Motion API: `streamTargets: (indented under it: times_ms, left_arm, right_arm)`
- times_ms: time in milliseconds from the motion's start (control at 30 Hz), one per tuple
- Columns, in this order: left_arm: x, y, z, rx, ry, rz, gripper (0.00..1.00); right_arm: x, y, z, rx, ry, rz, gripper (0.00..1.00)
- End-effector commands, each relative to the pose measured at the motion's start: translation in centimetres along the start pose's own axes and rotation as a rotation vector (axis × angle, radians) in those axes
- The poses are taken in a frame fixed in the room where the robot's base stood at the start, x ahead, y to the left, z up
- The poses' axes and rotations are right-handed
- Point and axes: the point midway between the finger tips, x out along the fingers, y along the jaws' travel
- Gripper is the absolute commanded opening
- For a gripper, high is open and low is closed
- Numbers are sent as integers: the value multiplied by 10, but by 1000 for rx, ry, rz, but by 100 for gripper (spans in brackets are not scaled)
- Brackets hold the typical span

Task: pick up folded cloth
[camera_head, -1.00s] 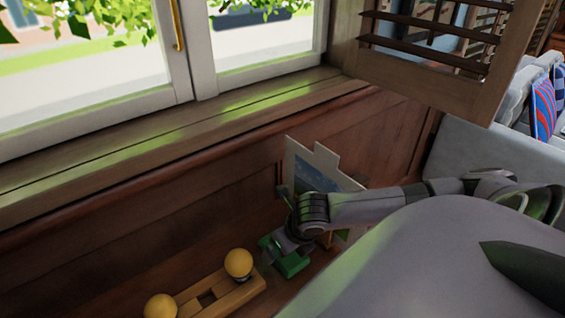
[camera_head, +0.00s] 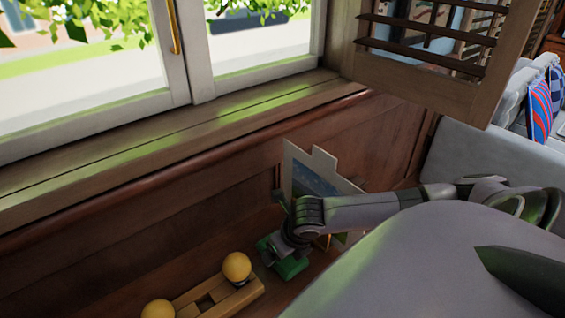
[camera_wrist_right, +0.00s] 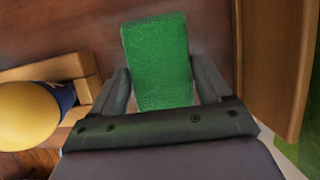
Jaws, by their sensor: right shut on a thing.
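The folded cloth (camera_wrist_right: 156,60) is a green, fuzzy, rectangular bundle. In the right wrist view it stands out between the two dark fingers of my right gripper (camera_wrist_right: 163,92), which is shut on it. In the head view the green cloth (camera_head: 291,267) shows low beside the wood panelling, under my right gripper (camera_head: 282,252). The wrist hides part of it there, and I cannot tell whether it touches the surface below. My left gripper is not in view.
A wooden holder (camera_head: 222,301) with yellow balls (camera_head: 237,267) sits left of the cloth. A small picture board (camera_head: 312,172) leans behind my right wrist. The window sill (camera_head: 180,128) and panelled wall run behind. A grey sofa (camera_head: 480,155) is at right.

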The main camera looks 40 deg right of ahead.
Motion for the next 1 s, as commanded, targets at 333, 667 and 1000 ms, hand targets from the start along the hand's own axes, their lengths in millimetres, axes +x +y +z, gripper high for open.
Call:
streamTargets:
  times_ms: [333,667,1000]
  left_arm:
    - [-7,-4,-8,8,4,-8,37]
    - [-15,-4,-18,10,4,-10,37]
    - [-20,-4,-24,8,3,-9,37]
  right_arm:
    - [-61,-1,27,-1,-8,-2,36]
    - [-135,-1,57,0,-6,-1,36]
    - [-174,-1,73,2,-2,-1,36]
